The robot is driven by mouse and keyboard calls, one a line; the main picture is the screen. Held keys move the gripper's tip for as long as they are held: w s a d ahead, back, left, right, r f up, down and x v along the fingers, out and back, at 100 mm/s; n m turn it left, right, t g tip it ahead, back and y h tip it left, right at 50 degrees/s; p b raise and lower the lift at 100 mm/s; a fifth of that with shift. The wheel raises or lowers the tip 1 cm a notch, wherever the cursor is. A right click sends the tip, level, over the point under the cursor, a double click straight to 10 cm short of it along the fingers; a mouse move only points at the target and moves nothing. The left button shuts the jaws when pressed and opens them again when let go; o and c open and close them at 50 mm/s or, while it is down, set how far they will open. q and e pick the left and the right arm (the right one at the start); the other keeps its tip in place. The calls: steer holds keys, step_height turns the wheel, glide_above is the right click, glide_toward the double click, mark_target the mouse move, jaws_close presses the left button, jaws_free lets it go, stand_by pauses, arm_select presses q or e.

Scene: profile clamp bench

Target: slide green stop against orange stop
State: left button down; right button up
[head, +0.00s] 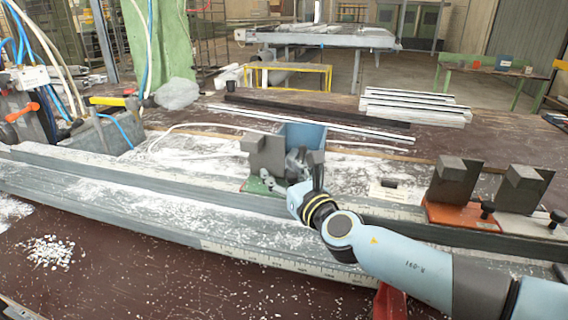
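The green stop (259,187) stands on the grey rail, left of centre. It has a green base and a grey block on top. The orange stop (450,212) stands on the rail at the right, with an orange base, a grey block and a dark knob. A wide stretch of rail separates the two stops. My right gripper (306,166) points away from me, close by the right side of the green stop. Its fingers are small and dark, and I cannot tell whether they touch the stop or how far apart they are. My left gripper is out of view.
A stop with a pale base (528,215) stands right of the orange stop. A blue bin (303,134) is behind my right gripper. A pale plate (388,191) lies between the stops. Stacked profiles (415,106) lie at the back. White chips cover parts of the bench.

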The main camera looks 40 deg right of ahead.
steer(key=shift+w+a+r, duration=0.1)
steer(key=shift+w+a, duration=0.45)
steer(key=shift+s, duration=0.1)
steer(key=shift+v, duration=3.1)
steer(key=shift+b+v, duration=0.95)
steer(key=shift+v, duration=2.15)
steer(key=shift+d, duration=0.1)
